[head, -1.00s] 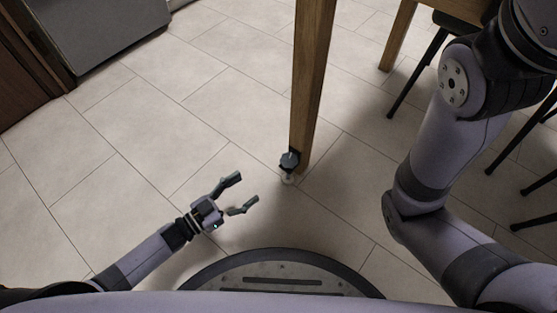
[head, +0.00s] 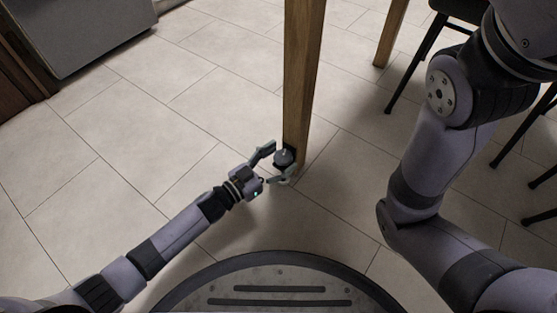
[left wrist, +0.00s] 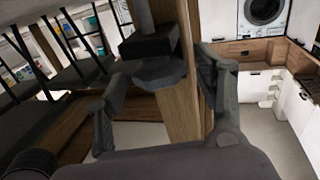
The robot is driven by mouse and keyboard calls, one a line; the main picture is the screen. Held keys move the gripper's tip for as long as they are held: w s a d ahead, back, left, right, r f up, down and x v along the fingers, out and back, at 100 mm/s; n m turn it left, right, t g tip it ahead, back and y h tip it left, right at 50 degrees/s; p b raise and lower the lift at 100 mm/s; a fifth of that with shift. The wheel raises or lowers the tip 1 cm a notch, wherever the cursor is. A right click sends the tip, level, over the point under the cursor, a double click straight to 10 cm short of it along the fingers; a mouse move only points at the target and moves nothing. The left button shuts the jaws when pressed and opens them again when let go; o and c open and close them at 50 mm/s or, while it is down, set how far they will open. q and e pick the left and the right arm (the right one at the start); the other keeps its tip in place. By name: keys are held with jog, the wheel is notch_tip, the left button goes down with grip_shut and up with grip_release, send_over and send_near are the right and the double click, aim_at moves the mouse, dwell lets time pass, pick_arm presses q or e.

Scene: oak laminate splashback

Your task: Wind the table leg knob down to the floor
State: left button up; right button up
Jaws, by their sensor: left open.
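The wooden table leg (head: 303,75) stands upright in the middle of the head view and also shows in the left wrist view (left wrist: 178,112). The dark knob (head: 284,157) sits on a bracket at the lower side of the leg, with a pale foot (head: 284,181) below it. My left gripper (head: 273,163) is open, with its fingers on either side of the knob. In the left wrist view the knob (left wrist: 158,75) lies between the two spread fingers; I cannot tell whether they touch it. My right arm shows at the right, but its gripper is out of view.
Another wooden leg (head: 391,32) and a dark chair (head: 462,10) with thin black legs stand at the upper right. A grey appliance (head: 90,32) stands at the upper left. The tiled floor left of the leg is clear.

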pick_arm(q)
jog(key=shift+c, duration=0.3)
jog(key=c, duration=1.1)
jog(key=shift+w+a+r+m+g+h+p, duration=0.2)
jog(key=shift+m+g+h+p, duration=0.2)
jog(key=shift+g+p, duration=0.15)
jog(key=shift+s+d+f+m+g+h, duration=0.1)
jog(key=shift+f+m+g+h, duration=0.1)
jog(key=shift+m+g+h, duration=0.3)
jog(key=o, duration=1.2)
jog(key=shift+c, duration=0.2)
jog(key=v, duration=1.2)
